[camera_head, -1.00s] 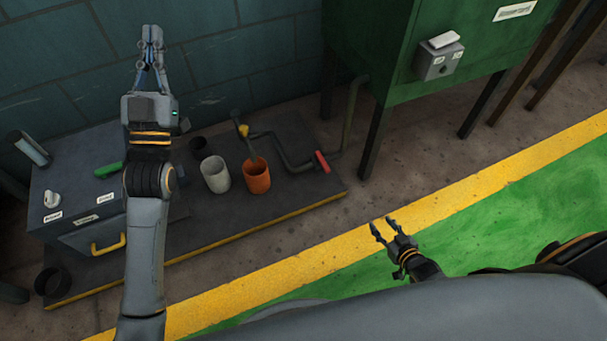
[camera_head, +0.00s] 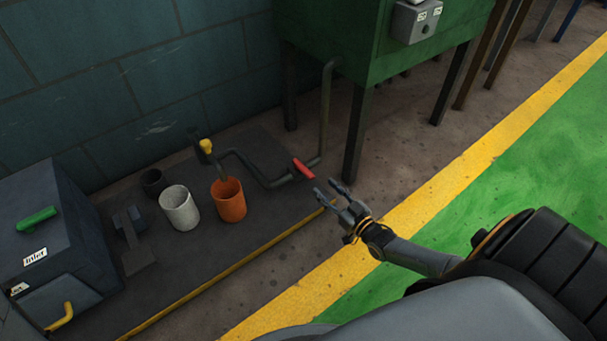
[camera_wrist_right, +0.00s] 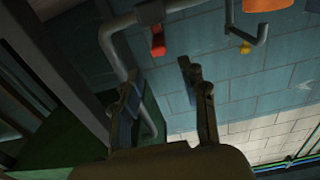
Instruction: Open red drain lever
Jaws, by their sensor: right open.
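The red drain lever (camera_head: 303,168) sits on the grey drain pipe (camera_head: 262,178) near the right end of the dark platform. It lies across the pipe in the head view. In the right wrist view the red lever (camera_wrist_right: 157,42) shows beyond the fingers, under the pipe. My right gripper (camera_head: 326,195) is open and empty, a little below and right of the lever in the head view. Its open fingers also show in the right wrist view (camera_wrist_right: 163,90), apart from the lever. My left gripper is out of view.
A green cabinet (camera_head: 385,45) on dark legs stands behind the lever. An orange cup (camera_head: 229,203), a white cup (camera_head: 180,210) and a yellow knob (camera_head: 206,146) are left of it. A dark box with a green handle (camera_head: 37,219) stands far left. The green floor is clear.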

